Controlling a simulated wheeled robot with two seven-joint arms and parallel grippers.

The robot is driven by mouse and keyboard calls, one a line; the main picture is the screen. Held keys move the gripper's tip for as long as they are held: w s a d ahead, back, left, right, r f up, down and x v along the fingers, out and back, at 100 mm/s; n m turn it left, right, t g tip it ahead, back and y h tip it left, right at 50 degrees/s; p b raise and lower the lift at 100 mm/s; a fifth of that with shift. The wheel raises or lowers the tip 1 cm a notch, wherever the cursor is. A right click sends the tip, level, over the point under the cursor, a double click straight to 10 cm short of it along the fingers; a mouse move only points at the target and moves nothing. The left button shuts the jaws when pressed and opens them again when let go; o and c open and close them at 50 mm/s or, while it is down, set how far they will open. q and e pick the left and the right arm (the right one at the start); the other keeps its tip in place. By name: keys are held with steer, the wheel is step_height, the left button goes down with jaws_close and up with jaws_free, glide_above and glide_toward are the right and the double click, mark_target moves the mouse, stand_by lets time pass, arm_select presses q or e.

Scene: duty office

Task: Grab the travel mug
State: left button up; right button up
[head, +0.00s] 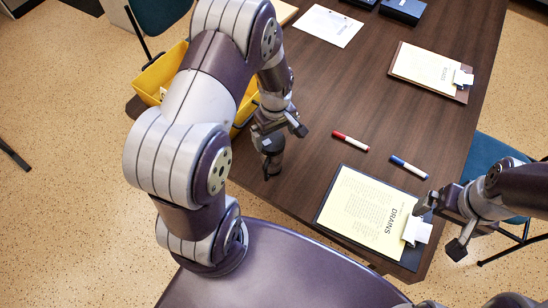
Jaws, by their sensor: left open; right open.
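My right gripper (450,222) is open and empty at the table's right front edge, by the clip of the near clipboard.
On the table (365,95) lie a near clipboard (325,208), a far clipboard (397,62), a red marker (350,141), a blue marker (409,167), a white sheet (327,25) and dark boxes (403,10). A yellow bin (152,78) is partly behind my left arm. Blue chairs (160,14) stand beside the table.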

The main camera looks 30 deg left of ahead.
mark_target(273, 142)
arm_select(q)
steer(key=f, duration=0.4)
steer(key=shift+s+a+p, duration=0.3)
steer(key=shift+s+a, duration=0.05)
steer(key=shift+w+f, duration=0.1)
steer(key=shift+f, duration=0.1)
steer(key=shift+d, duration=0.15)
steer(key=shift+c, duration=0.9)
steer(key=c, duration=1.3)
steer(key=shift+r, duration=0.2)
